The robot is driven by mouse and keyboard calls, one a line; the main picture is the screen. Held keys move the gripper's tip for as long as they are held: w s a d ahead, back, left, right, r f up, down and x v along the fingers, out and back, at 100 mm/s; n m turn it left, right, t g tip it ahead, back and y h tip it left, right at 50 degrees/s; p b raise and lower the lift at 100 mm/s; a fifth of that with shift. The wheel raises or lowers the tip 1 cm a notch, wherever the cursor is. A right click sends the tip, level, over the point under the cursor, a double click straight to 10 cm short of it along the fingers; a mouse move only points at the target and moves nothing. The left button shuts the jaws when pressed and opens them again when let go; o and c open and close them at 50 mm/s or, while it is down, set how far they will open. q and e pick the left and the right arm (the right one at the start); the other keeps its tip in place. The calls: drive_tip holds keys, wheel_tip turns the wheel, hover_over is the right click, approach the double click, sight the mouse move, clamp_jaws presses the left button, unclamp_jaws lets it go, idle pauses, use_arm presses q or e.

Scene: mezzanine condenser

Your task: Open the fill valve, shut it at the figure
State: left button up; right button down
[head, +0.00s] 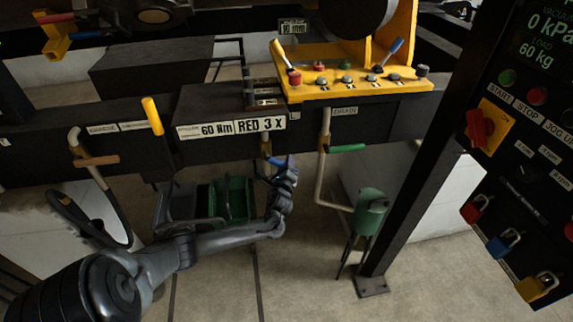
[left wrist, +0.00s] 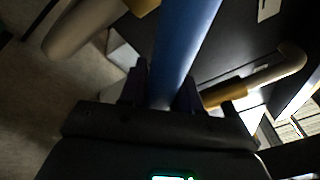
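A blue valve handle (head: 277,161) shows on a brass-coloured pipe (head: 266,148) under the black beam, below the "RED 3 X" plate. My left gripper (head: 287,172) is at this handle, and its wrist hides part of it. In the left wrist view the blue handle (left wrist: 184,45) runs between the two fingers (left wrist: 162,92), which sit close against both sides. The handle's label cannot be read. The readout (head: 545,35) at the upper right shows 0 kPa and 60 kg. My right gripper is not in view.
A green drain handle (head: 346,148) is on the pipe to the right, above a green funnel (head: 372,205). A green bin (head: 232,198) stands below. A black post (head: 412,165) stands right.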

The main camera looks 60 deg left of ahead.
use_arm(q)
clamp_jaws()
drive_tip(key=shift+r, duration=0.1)
wheel_tip(320, 180, up, 6)
drive_tip(key=w+n+y+p, duration=0.1)
drive_tip(key=w+n+y, duration=0.1)
drive_tip(key=n, duration=0.6)
drive_tip(key=shift+d+n+y, duration=0.3)
drive_tip(key=shift+d+n, duration=0.05)
drive_tip(key=shift+n, duration=0.05)
drive_tip(key=shift+s, duration=0.1)
drive_tip(key=o, duration=0.7)
unclamp_jaws()
